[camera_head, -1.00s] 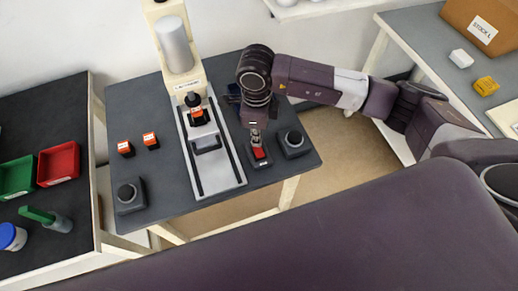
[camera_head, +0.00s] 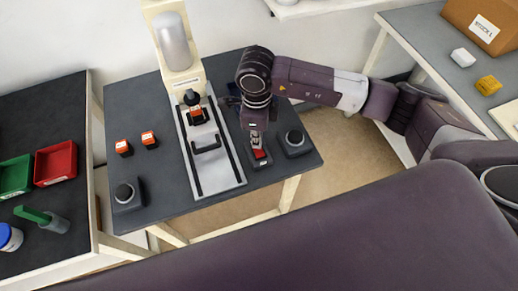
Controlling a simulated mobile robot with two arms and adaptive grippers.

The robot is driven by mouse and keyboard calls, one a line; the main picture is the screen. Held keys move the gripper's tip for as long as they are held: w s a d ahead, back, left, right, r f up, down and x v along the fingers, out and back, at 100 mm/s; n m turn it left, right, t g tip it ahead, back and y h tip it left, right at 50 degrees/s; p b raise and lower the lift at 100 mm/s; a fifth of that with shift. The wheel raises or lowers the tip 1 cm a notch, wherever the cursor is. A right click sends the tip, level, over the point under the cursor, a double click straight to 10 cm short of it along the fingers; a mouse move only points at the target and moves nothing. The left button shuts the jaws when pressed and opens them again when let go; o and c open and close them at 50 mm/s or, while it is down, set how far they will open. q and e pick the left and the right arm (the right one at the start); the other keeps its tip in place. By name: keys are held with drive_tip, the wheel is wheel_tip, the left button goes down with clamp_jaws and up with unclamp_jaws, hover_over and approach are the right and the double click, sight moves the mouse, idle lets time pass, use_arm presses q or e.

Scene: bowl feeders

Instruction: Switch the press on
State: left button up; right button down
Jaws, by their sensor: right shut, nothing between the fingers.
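The press (camera_head: 172,40) stands at the back of the dark table, with a beige column, a grey cylinder and a black ram above an orange-and-black piece (camera_head: 197,116). A pale slide plate with black rails (camera_head: 221,177) runs forward from it, with a dark handle (camera_head: 207,147) across it. A red rocker switch (camera_head: 260,154) sits on a dark base to the right of the plate. My right gripper (camera_head: 256,146) points down, shut and empty, just above or at the switch; I cannot tell whether it touches. Its fingers hide part of the switch. My left gripper is not in view.
Round-knobbed dark boxes (camera_head: 128,195) (camera_head: 294,141) stand at the table's front left and right. A side table at left holds a red bin (camera_head: 56,162) and a green bin (camera_head: 15,177).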

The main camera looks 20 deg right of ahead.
drive_tip(key=shift+f+b, duration=0.4)
drive_tip(key=shift+f, duration=0.1)
drive_tip(key=shift+r+p, duration=1.8)
drive_tip(key=shift+r, duration=1.8)
